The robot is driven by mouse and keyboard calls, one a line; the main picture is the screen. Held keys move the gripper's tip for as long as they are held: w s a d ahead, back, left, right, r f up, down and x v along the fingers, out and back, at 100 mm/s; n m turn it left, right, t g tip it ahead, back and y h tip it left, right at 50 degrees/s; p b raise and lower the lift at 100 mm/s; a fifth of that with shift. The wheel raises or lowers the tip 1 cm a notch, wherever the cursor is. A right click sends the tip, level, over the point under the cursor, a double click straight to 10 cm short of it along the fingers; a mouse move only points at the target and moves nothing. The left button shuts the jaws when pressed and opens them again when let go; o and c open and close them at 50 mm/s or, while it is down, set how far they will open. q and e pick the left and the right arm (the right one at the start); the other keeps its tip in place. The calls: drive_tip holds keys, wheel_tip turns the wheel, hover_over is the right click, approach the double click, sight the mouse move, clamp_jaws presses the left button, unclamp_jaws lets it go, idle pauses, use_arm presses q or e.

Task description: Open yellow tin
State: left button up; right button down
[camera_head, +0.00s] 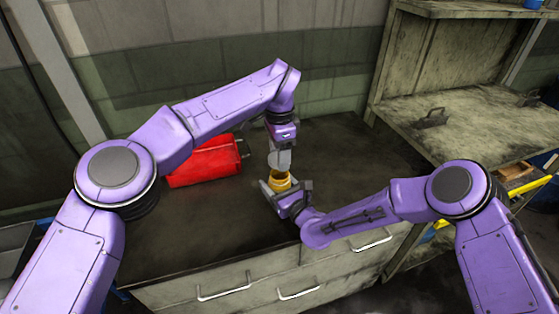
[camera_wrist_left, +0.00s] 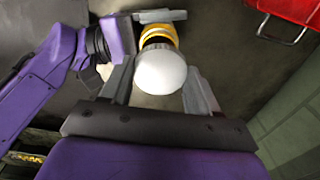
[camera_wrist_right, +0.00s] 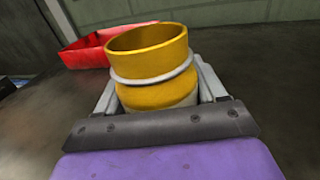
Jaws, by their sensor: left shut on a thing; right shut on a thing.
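The yellow tin (camera_head: 280,182) is upright above the dark worktop, between the fingers of my right gripper (camera_head: 284,187), which is shut on it. In the right wrist view the tin (camera_wrist_right: 150,92) has an open top and a pale ring around its body; its inside shows. My left gripper (camera_head: 281,160) points down just above the tin. In the left wrist view it is shut on a round white lid (camera_wrist_left: 160,72), with the tin (camera_wrist_left: 158,36) behind it. The lid is off the tin; the exact gap is hard to tell.
A red bin (camera_head: 205,161) lies on the worktop (camera_head: 200,220) left of the grippers. Drawers with handles (camera_head: 224,293) are below the front edge. A worn shelf unit (camera_head: 450,125) stands at the right. The worktop's front left is clear.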

unclamp_jaws()
